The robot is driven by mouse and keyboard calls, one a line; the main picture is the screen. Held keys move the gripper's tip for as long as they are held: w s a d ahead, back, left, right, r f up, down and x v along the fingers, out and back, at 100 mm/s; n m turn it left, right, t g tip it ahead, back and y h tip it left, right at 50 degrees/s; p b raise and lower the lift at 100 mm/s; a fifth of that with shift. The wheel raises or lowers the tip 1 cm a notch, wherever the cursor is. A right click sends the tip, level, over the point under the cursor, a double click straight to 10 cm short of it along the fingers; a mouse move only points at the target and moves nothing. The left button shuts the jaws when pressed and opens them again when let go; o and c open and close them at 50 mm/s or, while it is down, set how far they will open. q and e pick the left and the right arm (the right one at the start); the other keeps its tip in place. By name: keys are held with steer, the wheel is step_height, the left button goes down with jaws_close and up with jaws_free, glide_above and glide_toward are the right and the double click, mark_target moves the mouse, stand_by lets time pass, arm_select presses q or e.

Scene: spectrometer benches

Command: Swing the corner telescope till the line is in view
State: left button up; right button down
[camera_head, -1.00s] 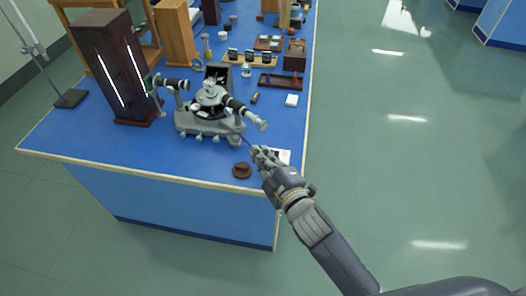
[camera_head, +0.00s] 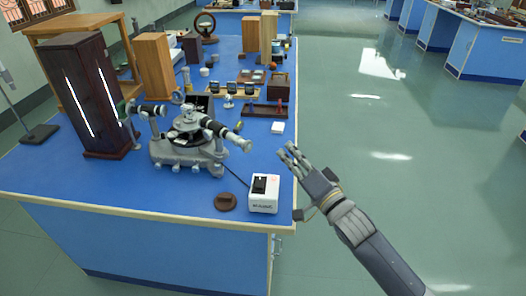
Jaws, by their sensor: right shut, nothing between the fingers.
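The grey spectrometer (camera_head: 188,145) stands on the blue bench (camera_head: 120,185) near its front right corner. Its telescope (camera_head: 226,133) is a black and grey tube pointing to the right and toward me. The collimator (camera_head: 147,111) is on the left, facing the dark wooden lamp housing (camera_head: 88,95) with bright vertical slits. My right gripper (camera_head: 288,151) is shut and empty, beside the bench's right edge. It is apart from the telescope, to the right of its eyepiece end. My left gripper is not in view. The view through the eyepiece does not show.
A white box with a black switch (camera_head: 264,193) and a brown disc (camera_head: 225,202) sit at the front corner. A white block (camera_head: 278,127), a dark tray (camera_head: 264,110) and wooden boxes stand farther back. The floor to the right is clear.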

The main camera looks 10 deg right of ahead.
steer(key=w+a+r+m+p, duration=0.1)
steer(key=w+a+r+m, duration=0.15)
steer(key=w, duration=0.75)
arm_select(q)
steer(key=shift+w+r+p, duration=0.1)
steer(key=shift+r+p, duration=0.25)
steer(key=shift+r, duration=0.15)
arm_select(e)
steer(key=shift+n, duration=0.25)
steer(key=s+a+f, duration=0.2)
steer(key=shift+s+a+f, duration=0.25)
steer(key=shift+a+f, duration=0.05)
steer(key=shift+a, duration=0.1)
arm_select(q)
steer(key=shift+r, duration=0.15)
arm_select(e)
steer(key=shift+s+a+m+t+h, duration=0.3)
steer(key=shift+s+a+m+h, duration=0.15)
steer(key=shift+s+a, duration=0.25)
steer(key=shift+w, duration=0.1)
